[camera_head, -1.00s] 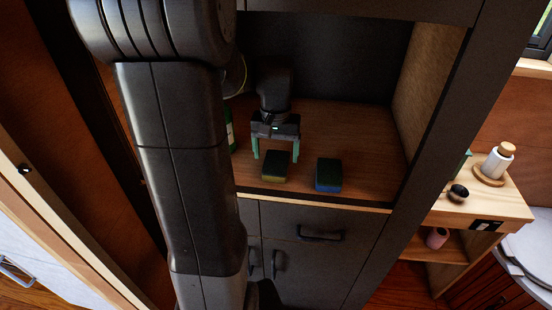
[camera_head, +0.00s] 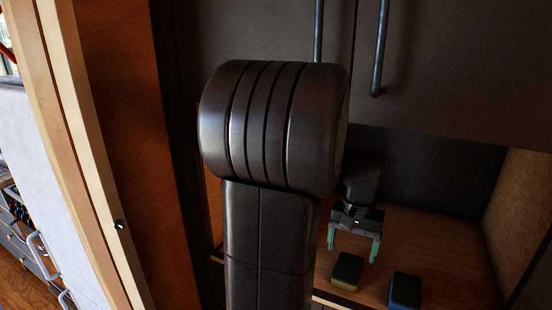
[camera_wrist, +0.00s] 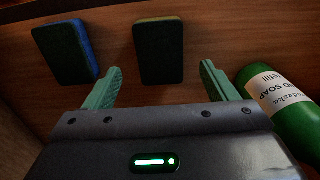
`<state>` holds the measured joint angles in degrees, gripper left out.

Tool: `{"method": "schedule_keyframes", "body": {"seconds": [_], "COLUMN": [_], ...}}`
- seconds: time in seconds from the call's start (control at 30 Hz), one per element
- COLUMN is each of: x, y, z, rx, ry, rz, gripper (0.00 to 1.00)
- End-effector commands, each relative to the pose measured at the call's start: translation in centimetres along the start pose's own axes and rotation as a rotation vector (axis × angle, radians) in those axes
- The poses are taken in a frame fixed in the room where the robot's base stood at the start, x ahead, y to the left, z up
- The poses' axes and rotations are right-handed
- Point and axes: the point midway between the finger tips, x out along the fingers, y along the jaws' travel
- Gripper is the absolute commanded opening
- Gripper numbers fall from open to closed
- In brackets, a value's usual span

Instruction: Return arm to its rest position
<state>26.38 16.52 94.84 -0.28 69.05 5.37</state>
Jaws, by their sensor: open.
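My gripper (camera_head: 354,244) is inside the dark cabinet's open niche, above its wooden shelf (camera_head: 440,245). Its two green fingers are spread apart with nothing between them. In the wrist view my gripper (camera_wrist: 160,85) points toward a dark sponge with a yellow edge (camera_wrist: 160,52), which lies on the shelf just beyond the fingertips. That sponge also shows in the head view (camera_head: 347,270). My arm's large dark links fill the middle of the head view and hide part of the niche.
A dark sponge with a blue side (camera_head: 405,290) lies to the right; it also shows in the wrist view (camera_wrist: 68,50). A green soap bottle (camera_wrist: 285,105) lies close beside the right finger. Cabinet doors with long handles (camera_head: 381,48) are above the niche, and its side wall (camera_head: 520,215) is at right.

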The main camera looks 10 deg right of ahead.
Motion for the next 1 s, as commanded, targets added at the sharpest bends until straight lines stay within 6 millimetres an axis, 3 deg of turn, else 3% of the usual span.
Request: {"method": "schedule_keyframes", "body": {"seconds": [0.33,0.63,1.0], "x": [6.3,1.1,0.2], "y": [0.0,0.0,0.0], "z": [0.2,0.0,0.1], "rx": [0.000,0.000,0.000], "ry": [-0.007,0.004,0.000], "rz": [0.001,0.000,0.000], "gripper": [0.79,0.79,0.79]}}
